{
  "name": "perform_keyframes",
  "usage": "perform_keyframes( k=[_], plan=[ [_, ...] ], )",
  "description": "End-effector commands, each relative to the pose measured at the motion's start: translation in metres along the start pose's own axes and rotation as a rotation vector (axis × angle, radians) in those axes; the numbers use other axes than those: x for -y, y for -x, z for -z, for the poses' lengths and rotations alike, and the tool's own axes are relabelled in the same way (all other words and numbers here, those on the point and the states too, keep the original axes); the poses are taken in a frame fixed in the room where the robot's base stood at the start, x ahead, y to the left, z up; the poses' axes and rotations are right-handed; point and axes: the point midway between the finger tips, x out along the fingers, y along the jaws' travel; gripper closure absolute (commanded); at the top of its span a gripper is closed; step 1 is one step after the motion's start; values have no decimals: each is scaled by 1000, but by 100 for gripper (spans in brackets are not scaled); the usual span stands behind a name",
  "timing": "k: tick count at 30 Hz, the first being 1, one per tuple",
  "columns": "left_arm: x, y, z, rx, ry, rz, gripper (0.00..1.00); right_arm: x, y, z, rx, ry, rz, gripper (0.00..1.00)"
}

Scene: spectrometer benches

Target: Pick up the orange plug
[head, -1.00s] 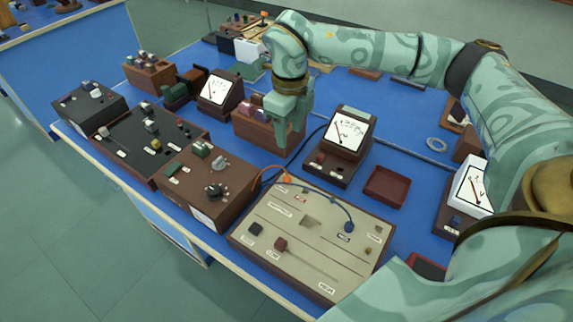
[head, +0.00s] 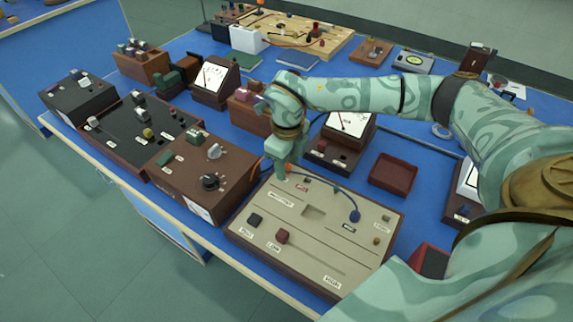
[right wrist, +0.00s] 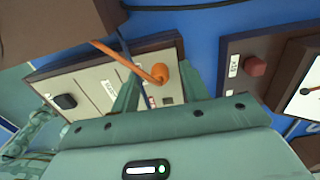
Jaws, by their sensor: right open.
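The orange plug (right wrist: 160,73) is on the beige panel (head: 262,262), with an orange lead running from it to the left in the right wrist view. My right gripper (head: 283,174) is low over the panel's back left corner and hides most of the plug in the head view. In the right wrist view its two fingers (right wrist: 161,92) are apart, with the plug between their lines near the tips. I cannot tell whether they touch it.
A blue plug (head: 355,215) with a blue lead and a red slider knob (head: 282,236) are on the same panel. A brown control box (head: 240,166) stands left of it. A meter box (head: 345,127) and a dark red tray (head: 392,174) stand behind it.

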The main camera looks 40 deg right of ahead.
Motion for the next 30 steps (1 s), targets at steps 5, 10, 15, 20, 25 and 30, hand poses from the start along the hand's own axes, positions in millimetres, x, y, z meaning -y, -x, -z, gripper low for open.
perform_keyframes(
  k=[5,10,15,20,25,30],
  plan=[
    [0,1,-1,1,0,0,64,0,2,0,1,0,0,66],
    [0,1,-2,3,-1,-1,64,0,2,0,1,-1,0,100],
    [0,1,-2,3,-1,-1,64,0,2,0,1,-1,0,100],
    [0,3,-2,2,-1,0,64,0,6,0,2,-1,1,100],
    [0,11,1,-4,-2,2,64,0,26,0,4,-1,1,100],
    [2,24,5,-14,-2,6,64,-20,62,-1,7,4,1,100]
  ],
)
